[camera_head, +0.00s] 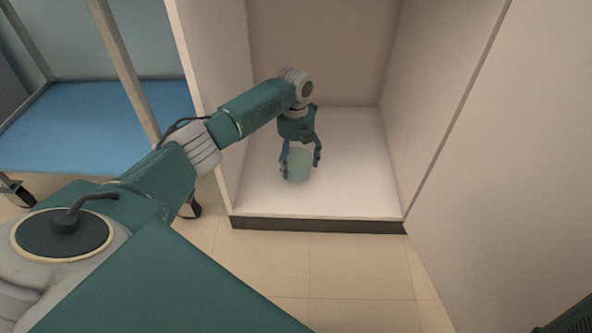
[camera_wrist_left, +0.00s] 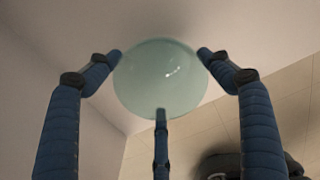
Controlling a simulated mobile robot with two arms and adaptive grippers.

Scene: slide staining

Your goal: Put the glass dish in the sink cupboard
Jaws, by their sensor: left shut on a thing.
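The glass dish (camera_head: 299,167) is pale green, translucent and round. My left gripper (camera_head: 301,160) is shut on it, inside the open sink cupboard (camera_head: 351,190). The gripper points down, with the dish between its fingers just over the cupboard's white floor. I cannot tell whether the dish touches that floor. In the left wrist view the dish (camera_wrist_left: 160,78) sits among the three blue fingers of the left gripper (camera_wrist_left: 161,75). My right gripper is not in view.
The cupboard has a side wall (camera_head: 212,50) on the left and a pale panel (camera_head: 500,150) on the right. A dark plinth (camera_head: 318,226) runs along its front edge. A cart with a blue shelf (camera_head: 90,125) stands at the left. Cupboard floor around the dish is clear.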

